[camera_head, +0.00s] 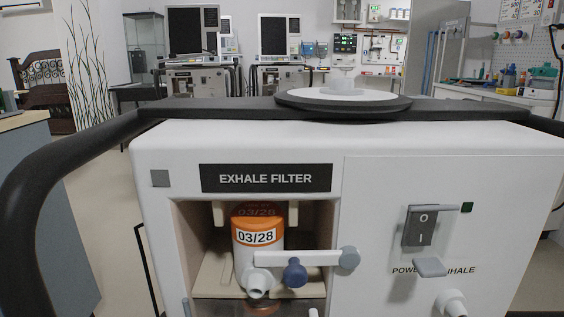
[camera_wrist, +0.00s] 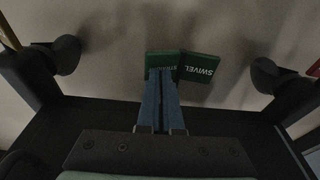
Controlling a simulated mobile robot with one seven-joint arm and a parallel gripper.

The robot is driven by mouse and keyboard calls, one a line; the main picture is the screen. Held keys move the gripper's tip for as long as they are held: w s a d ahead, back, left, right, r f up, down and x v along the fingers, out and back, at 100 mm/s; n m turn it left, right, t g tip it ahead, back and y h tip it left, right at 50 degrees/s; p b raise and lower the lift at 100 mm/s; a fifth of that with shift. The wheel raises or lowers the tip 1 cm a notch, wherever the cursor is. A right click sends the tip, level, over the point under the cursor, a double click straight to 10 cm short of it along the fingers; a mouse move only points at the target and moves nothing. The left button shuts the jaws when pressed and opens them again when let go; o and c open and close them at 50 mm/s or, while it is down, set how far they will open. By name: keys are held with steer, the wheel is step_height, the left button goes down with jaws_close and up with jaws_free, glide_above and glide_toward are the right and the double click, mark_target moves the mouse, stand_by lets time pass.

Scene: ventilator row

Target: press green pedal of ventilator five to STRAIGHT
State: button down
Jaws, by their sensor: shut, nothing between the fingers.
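In the wrist view the green pedal shows as two parts near the floor. The left part (camera_wrist: 158,59) carries lettering that is mostly covered by my fingers; the right part (camera_wrist: 199,67) reads SWIVEL and sits tilted beside it. My gripper (camera_wrist: 160,76) is shut and empty, its blue fingertips at the lower edge of the left part. I cannot tell whether they touch it. In the head view the white ventilator (camera_head: 450,185) stands close in front; no number shows on it, and its pedal and my gripper are out of that view.
Dark casters stand at the left (camera_wrist: 66,54) and right (camera_wrist: 265,75) of the pedal. In the head view an orange-topped filter (camera_head: 258,236) sits in the EXHALE FILTER bay, beside a power switch (camera_head: 419,227). A black handle rail (camera_head: 60,160) runs around the ventilator.

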steer(key=shift+a+f+b, duration=0.15)
steer(key=shift+f+b, duration=0.25)
steer(key=shift+f, duration=0.3)
steer(key=shift+r, duration=0.15)
step_height(320, 180, up, 7)
steer(key=p, duration=0.7)
steer(key=shift+p, duration=0.4)
